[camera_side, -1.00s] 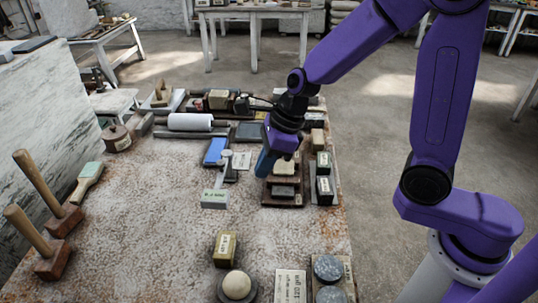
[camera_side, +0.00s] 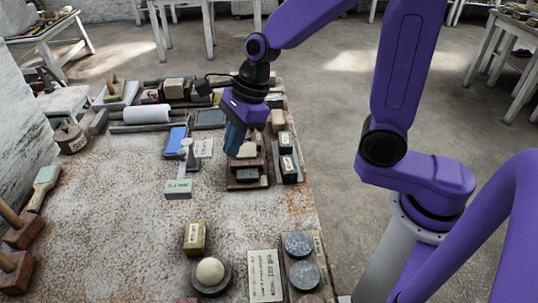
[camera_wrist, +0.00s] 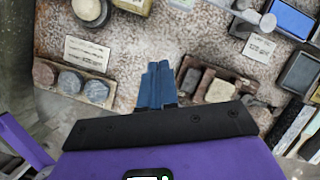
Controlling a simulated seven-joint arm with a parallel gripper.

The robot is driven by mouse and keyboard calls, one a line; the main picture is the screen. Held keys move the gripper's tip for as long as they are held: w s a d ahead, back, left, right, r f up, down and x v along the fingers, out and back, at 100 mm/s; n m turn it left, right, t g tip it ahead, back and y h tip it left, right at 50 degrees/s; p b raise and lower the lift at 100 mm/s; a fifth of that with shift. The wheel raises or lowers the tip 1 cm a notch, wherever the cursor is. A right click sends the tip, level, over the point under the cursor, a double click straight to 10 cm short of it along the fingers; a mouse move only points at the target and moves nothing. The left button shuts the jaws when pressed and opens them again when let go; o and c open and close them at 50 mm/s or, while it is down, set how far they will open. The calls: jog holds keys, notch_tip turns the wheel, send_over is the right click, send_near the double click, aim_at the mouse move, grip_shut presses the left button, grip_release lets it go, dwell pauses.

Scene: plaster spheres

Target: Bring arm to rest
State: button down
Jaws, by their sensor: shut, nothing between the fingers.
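My gripper (camera_side: 233,150) is shut and empty, with its blue fingers pointing down just left of a dark wooden stepped stand (camera_side: 247,184). The two blue fingers (camera_wrist: 156,84) lie together in the wrist view. The stand shows there just right of the fingers, holding a pale block (camera_wrist: 220,91). I cannot tell whether the fingertips touch the stand. A pale plaster sphere (camera_side: 210,271) rests on a dark round dish near the front of the table (camera_side: 135,215), well away from my gripper.
Round grey stones (camera_side: 300,244) sit in a wooden tray at the front right, beside a printed card (camera_side: 264,276). A yellowish block (camera_side: 194,238) stands behind the sphere. The table's left-middle is clear.

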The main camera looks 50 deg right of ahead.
jog(key=s+d+n+h, duration=0.1)
jog(key=s+d+n, duration=0.3)
jog(key=s+n, duration=0.3)
jog(key=s+d+n+g+h, duration=0.1)
jog(key=s+d+n, duration=0.3)
jog(key=n, duration=1.1)
jog(key=s+d+n+h, duration=0.1)
jog(key=s+d+n, duration=0.3)
jog(key=s+n, duration=0.6)
jog(key=shift+d+r+n+g, duration=0.3)
jog(key=shift+r+n, duration=0.15)
jog(key=shift+n, duration=0.45)
